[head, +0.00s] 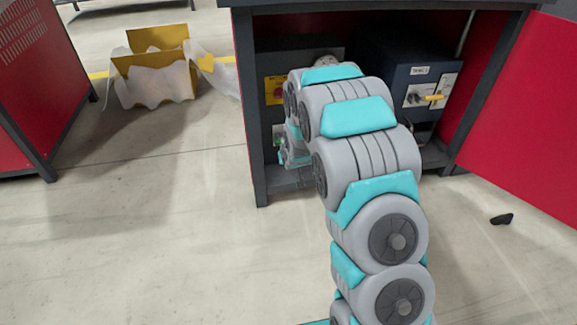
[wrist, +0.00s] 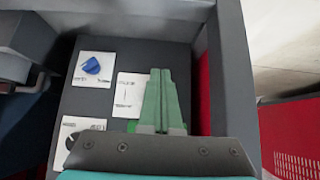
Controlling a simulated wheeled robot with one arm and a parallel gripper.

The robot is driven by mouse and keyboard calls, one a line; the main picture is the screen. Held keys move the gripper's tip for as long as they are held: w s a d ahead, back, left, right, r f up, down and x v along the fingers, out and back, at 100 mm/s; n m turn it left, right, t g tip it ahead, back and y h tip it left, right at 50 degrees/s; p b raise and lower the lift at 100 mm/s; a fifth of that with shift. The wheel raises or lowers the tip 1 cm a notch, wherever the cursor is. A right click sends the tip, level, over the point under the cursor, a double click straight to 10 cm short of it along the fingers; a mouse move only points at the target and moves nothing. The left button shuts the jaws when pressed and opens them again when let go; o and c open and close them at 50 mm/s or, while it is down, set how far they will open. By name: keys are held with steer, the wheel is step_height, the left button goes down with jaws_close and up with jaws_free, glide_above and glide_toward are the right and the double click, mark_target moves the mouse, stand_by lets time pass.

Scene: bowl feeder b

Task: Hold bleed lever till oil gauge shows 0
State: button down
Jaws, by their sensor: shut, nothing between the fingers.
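My gripper (wrist: 162,100) is shut and empty in the wrist view, its green fingers over a dark grey unit (wrist: 108,70). That unit carries a blue knob or lever (wrist: 91,66) on a white plate, left of and beyond the fingertips. A white plate (wrist: 128,93) with a thin line stands just left of the fingers. Another white plate (wrist: 76,135) is at the lower left, partly hidden. In the head view a yellow lever (head: 435,97) sits on a labelled dark blue box (head: 400,68). I cannot read any gauge or tell which lever is the bleed lever.
My arm reaches into the open cabinet (head: 240,95) and hides part of its inside. A yellow panel with a red knob (head: 280,92) is at its left. The red door (head: 525,110) stands open at right. A yellow crate (head: 140,82) and a small black object (head: 502,219) lie on the floor.

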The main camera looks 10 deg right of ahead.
steer(key=s+r, duration=0.3)
steer(key=r, duration=0.5)
steer(key=shift+s+p, duration=0.2)
steer(key=shift+p, duration=0.2)
stand_by(0.4)
steer(key=s+r+g+p, duration=0.3)
steer(key=s+r, duration=0.5)
steer(key=s, duration=0.8)
steer(key=s+r+g+p, duration=0.4)
steer(key=s+r, duration=0.4)
steer(key=s, duration=0.8)
steer(key=s+r+g+p, duration=0.3)
steer(key=s+r, duration=0.5)
steer(key=s, duration=0.8)
steer(key=shift+d+r, duration=0.15)
steer(key=shift+r, duration=0.05)
